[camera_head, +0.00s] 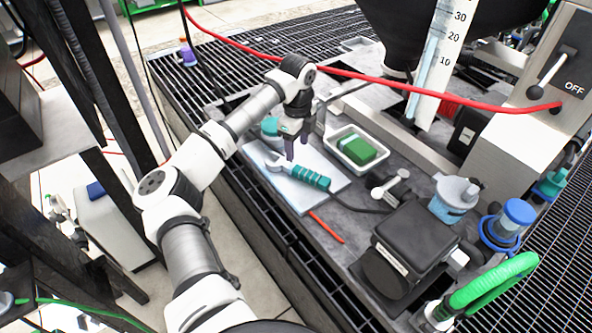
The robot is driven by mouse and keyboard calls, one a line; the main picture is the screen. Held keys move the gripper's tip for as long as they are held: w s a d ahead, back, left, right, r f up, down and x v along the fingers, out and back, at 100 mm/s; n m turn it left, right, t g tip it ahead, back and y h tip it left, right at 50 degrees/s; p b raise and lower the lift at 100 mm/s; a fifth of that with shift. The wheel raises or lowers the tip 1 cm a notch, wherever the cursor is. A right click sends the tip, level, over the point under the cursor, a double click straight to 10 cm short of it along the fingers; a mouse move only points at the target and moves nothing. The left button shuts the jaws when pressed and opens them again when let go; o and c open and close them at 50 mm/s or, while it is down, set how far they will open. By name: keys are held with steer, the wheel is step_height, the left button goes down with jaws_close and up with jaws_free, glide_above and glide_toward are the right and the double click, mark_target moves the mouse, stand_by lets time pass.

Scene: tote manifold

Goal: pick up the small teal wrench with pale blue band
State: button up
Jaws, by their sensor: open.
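A wrench with a ribbed teal handle (311,177) lies on a pale flat board (309,201) on the grey bench top. Its lighter head points to the upper left, and its handle points to the lower right. I cannot clearly make out a pale blue band at this size. My gripper (297,149) points down just above the head end of the wrench, on its far side. It is open, with nothing seen between the fingers. I cannot tell how high the fingertips are above the board.
A white tray (338,137) with a green block (357,150) stands right of my gripper. A teal round object (270,127) sits behind it. A red stick (327,227) lies in front. A black box (412,245) stands at front right. A red hose (350,75) crosses above.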

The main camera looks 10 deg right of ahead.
mark_target(297, 168)
step_height(297, 168, down, 8)
steer(key=shift+f+p, duration=0.25)
steer(key=shift+p, duration=0.5)
jaws_close()
steer(key=shift+r, duration=0.15)
step_height(297, 168, up, 18)
steer(key=r+b, duration=0.1)
steer(key=b, duration=0.1)
steer(key=shift+s+a+f+m+b, duration=0.4)
steer(key=shift+s+f+m, duration=0.8)
steer(key=shift+f+m, duration=1.45)
steer(key=shift+s+a+f+m+b, duration=0.15)
steer(key=shift+s+a+f+m, duration=0.4)
steer(key=shift+s+f+m, duration=1.95)
steer(key=shift+w+a+f+m+b, duration=0.1)
steer(key=shift+a+f+m+b, duration=0.3)
steer(key=shift+f+m, duration=2.35)
steer(key=shift+s+a+f+n+b, duration=0.1)
steer(key=shift+f+n+b, duration=0.35)
steer(key=shift+f+n, duration=0.95)
jaws_free()
steer(key=shift+f+m, duration=0.3)
steer(key=shift+f, duration=0.05)
